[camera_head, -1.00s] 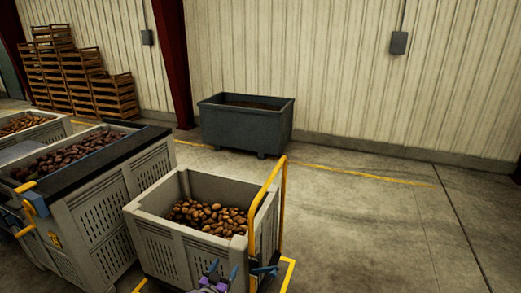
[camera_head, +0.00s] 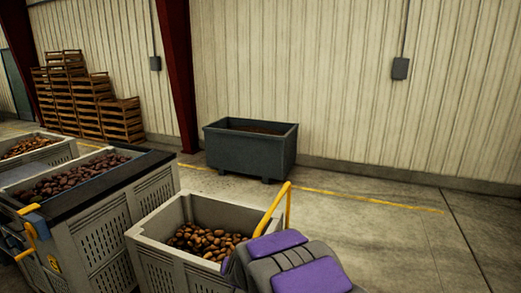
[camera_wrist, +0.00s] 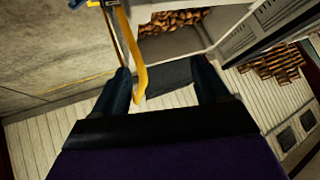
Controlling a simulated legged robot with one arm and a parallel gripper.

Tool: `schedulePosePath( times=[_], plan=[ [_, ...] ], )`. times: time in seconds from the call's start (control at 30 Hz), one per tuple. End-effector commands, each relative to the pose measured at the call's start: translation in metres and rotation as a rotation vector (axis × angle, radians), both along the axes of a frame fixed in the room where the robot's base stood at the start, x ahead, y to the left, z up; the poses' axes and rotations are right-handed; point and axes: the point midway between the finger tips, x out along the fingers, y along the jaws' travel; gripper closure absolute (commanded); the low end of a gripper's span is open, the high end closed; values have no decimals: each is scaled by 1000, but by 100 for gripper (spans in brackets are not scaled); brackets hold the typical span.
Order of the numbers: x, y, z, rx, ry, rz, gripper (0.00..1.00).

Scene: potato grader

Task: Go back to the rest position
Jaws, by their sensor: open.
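My gripper (camera_wrist: 165,74) shows in the wrist view with its two dark fingers spread wide apart. Nothing is between the fingertips that I can see them touch. In the head view my purple and grey arm links rise at the bottom, right of centre, in front of the near potato bin (camera_head: 158,226); the fingers cannot be made out there. The wrist view is turned over, with the potato bin (camera_wrist: 198,42) at its top and the yellow handle (camera_wrist: 134,55) close to the left finger.
The yellow handle (camera_head: 288,205) stands at the bin's right side. Larger crates with potatoes (camera_head: 105,225) are at the left. A dark grey tub (camera_head: 250,153) stands by the wall, and wooden crates (camera_head: 122,120) are stacked behind. The floor at the right is clear.

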Motion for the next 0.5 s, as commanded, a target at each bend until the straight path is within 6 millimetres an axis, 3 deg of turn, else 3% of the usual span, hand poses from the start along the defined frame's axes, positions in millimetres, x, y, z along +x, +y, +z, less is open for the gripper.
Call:
schedulePosePath(
  times=[0.2,0.5],
  plan=[
    [-68,-38,35,-10,156,72,26],
    [-189,-98,63,-64,400,139,26]
  ],
)
